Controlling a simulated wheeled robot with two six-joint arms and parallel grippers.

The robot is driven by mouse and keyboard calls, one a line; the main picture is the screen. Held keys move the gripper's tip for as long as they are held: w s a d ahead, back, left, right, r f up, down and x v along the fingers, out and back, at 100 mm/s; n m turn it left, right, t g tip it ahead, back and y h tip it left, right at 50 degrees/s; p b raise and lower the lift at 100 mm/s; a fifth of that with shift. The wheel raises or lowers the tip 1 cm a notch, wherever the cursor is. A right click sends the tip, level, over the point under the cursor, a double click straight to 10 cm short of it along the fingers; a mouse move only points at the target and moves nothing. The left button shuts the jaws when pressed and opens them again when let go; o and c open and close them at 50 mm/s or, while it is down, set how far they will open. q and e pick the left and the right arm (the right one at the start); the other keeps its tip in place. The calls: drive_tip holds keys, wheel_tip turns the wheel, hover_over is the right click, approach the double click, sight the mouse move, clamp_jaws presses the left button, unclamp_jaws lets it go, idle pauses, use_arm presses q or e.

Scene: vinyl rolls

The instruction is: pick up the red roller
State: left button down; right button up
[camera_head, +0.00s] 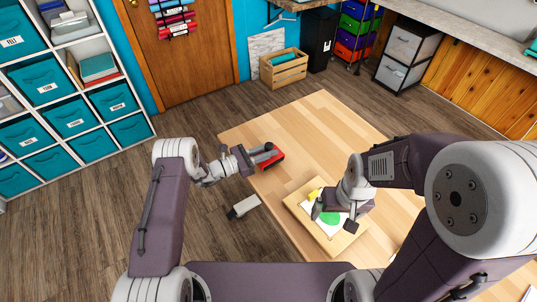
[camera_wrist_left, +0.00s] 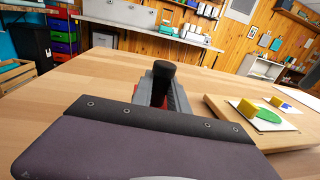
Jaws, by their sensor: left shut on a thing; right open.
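The red roller (camera_head: 272,163) is at the left edge of the wooden table, with red and dark parts showing beside my left gripper (camera_head: 257,154). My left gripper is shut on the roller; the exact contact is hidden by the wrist. I cannot tell whether the roller touches the table. My right gripper (camera_head: 335,218) is open above a wooden board, with its jaws apart and nothing between them.
The wooden board (camera_head: 297,205) carries a white sheet, a green patch (camera_head: 330,217) and a yellow block (camera_head: 314,194). The yellow block also shows in the left wrist view (camera_wrist_left: 246,107). The table's far part (camera_head: 318,125) is clear. A wooden crate (camera_head: 284,70) stands beyond it on the floor.

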use_arm(q)
wheel_tip(320, 180, up, 2)
drive_tip(key=shift+r, duration=0.1)
drive_tip(key=s+d+r, duration=0.6)
drive_tip(key=d+r, duration=0.1)
drive_tip(key=d, duration=0.3)
idle(1.9)
